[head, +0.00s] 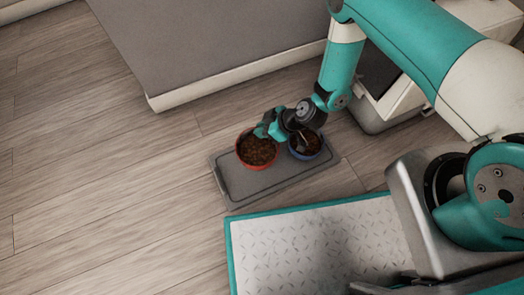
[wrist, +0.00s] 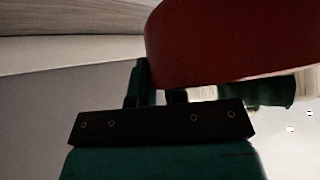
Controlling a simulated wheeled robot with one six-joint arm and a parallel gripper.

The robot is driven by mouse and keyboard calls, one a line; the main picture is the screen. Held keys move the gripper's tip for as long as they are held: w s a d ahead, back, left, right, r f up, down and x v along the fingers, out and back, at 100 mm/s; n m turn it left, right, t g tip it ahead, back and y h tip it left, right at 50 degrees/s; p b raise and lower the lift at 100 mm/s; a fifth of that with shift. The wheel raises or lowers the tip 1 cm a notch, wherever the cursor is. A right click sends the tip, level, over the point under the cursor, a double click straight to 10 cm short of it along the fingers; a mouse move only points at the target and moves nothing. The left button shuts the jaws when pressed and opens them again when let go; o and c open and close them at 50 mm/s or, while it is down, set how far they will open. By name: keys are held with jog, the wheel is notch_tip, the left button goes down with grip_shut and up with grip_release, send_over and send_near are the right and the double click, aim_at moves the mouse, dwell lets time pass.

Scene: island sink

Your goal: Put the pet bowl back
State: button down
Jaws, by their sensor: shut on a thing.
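A red pet bowl (head: 244,158) filled with brown food is at the left part of a grey tray (head: 232,194) on the floor. My gripper (head: 264,131) is shut on the bowl's far right rim. The bowl looks upright; I cannot tell whether its base touches the tray. In the wrist view the bowl's red wall (wrist: 225,40) fills the upper right, close to the fingers. A blue bowl (head: 303,157), also with brown food, stands to the right on the tray, partly hidden by my wrist.
A grey panel with a pale edge (head: 230,75) lies beyond the tray. A white and grey unit (head: 385,115) stands at the right, behind my arm. My base platform is just in front of the tray. The wooden floor (head: 100,180) at the left is clear.

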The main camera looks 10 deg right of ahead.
notch_tip(320, 180, down, 12)
jog(key=b, duration=0.5)
jog(key=shift+r+b, duration=0.1)
jog(key=shift+b, duration=0.3)
jog(key=c, duration=1.2)
grip_release()
jog(key=shift+o, duration=0.2)
